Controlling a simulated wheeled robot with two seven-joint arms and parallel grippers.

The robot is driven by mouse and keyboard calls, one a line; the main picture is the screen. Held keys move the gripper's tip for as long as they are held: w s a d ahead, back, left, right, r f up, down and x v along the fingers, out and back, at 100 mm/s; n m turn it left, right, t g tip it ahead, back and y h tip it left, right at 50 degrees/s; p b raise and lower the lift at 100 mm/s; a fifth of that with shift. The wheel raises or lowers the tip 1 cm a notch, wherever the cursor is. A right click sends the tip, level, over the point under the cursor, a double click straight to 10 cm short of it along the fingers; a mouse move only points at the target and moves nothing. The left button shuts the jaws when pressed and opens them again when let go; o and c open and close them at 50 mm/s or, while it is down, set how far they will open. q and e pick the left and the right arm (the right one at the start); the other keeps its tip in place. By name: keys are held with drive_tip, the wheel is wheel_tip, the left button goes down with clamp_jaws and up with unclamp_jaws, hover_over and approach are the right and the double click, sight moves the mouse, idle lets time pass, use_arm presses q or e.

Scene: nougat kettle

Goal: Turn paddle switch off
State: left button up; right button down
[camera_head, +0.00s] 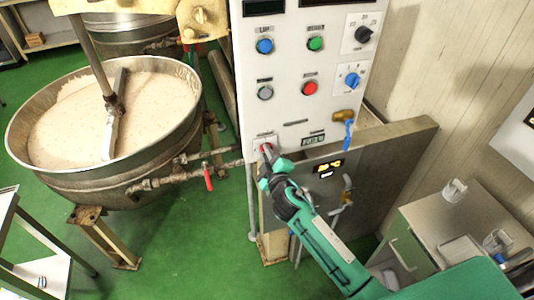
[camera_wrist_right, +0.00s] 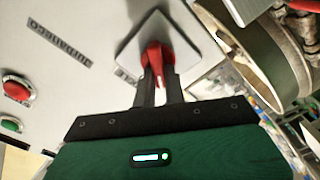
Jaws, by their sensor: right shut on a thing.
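The paddle switch is a red handle on a square plate low on the white control panel (camera_head: 300,75). In the head view its red part (camera_head: 264,148) shows just past the tip of my right gripper (camera_head: 268,158). In the right wrist view the red handle (camera_wrist_right: 155,58) sits between the two dark fingers of my right gripper (camera_wrist_right: 158,75), which are shut on it. The handle's exact angle is hard to tell. My left gripper is not in view. A kettle (camera_head: 187,115) of pale nougat with a paddle arm (camera_head: 117,110) in it stands at left.
The panel has blue (camera_head: 265,46), green (camera_head: 315,43) and red (camera_head: 310,88) buttons and rotary knobs above the switch. A red-handled valve (camera_head: 208,179) and pipe run from the kettle near the panel. A grey cabinet (camera_head: 430,240) stands at lower right. Green floor is open between.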

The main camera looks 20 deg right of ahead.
drive_tip(key=shift+a+f+n, duration=0.1)
drive_tip(key=shift+f+n, duration=0.1)
drive_tip(key=shift+n, duration=1.6)
drive_tip(key=shift+a+f+n, duration=0.1)
drive_tip(key=shift+f+n, duration=0.1)
drive_tip(key=shift+n, duration=1.6)
drive_tip(key=c, duration=1.5)
unclamp_jaws()
drive_tip(key=shift+o, duration=0.2)
drive_tip(key=s+b, duration=0.3)
drive_tip(key=s, duration=1)
drive_tip(key=shift+s+d, duration=0.3)
drive_tip(key=shift+s, duration=0.1)
